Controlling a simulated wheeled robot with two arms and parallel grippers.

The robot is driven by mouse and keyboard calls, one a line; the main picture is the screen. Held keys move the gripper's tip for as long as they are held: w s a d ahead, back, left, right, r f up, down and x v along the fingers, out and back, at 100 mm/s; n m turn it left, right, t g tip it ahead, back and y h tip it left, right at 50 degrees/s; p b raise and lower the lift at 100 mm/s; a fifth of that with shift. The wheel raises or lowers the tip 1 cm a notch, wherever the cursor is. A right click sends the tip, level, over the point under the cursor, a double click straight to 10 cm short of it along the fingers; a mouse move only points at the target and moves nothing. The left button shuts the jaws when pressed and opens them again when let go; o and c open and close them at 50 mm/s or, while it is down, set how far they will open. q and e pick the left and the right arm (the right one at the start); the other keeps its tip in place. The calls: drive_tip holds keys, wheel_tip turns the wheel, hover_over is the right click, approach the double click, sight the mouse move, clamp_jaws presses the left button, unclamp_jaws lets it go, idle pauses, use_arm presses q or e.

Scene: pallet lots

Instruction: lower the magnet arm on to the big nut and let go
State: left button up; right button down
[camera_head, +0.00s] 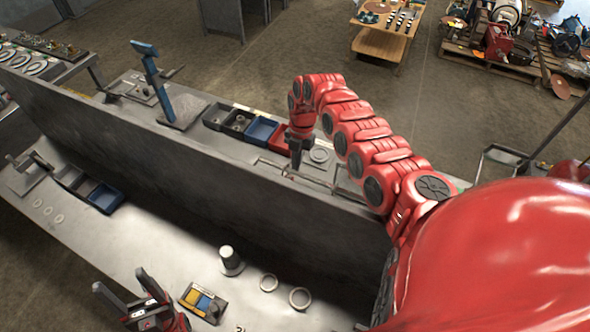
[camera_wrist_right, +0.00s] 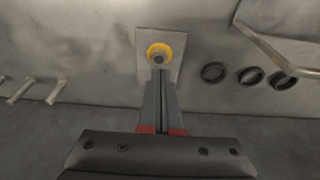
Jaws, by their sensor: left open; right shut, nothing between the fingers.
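A blue upright arm (camera_head: 152,75) with a short head stands raised on a grey base plate on the far bench, at upper left; I cannot tell whether it is the magnet arm. I cannot pick out the big nut for sure. In the right wrist view a yellow ring with a dark centre (camera_wrist_right: 159,53) sits on a pale plate (camera_wrist_right: 145,40). My right gripper (camera_wrist_right: 159,76) is shut and empty, its tips just by that ring; contact is unclear. In the head view it (camera_head: 296,158) points down over the far bench. My left gripper (camera_head: 126,286) is open and empty over the near bench.
A tall grey divider (camera_head: 190,165) splits the benches. The near bench holds a grey knob (camera_head: 231,261), two loose rings (camera_head: 299,298) and a small tray with yellow and blue parts (camera_head: 190,296). Blue and red bins (camera_head: 262,129) stand beyond the divider. Dark rings (camera_wrist_right: 251,76) lie right of the plate.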

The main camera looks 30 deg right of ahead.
drive_tip(key=shift+d, duration=0.1)
idle(0.3)
drive_tip(key=v, duration=1.7)
drive_tip(key=shift+w+d+r, duration=0.1)
drive_tip(key=shift+w, duration=0.05)
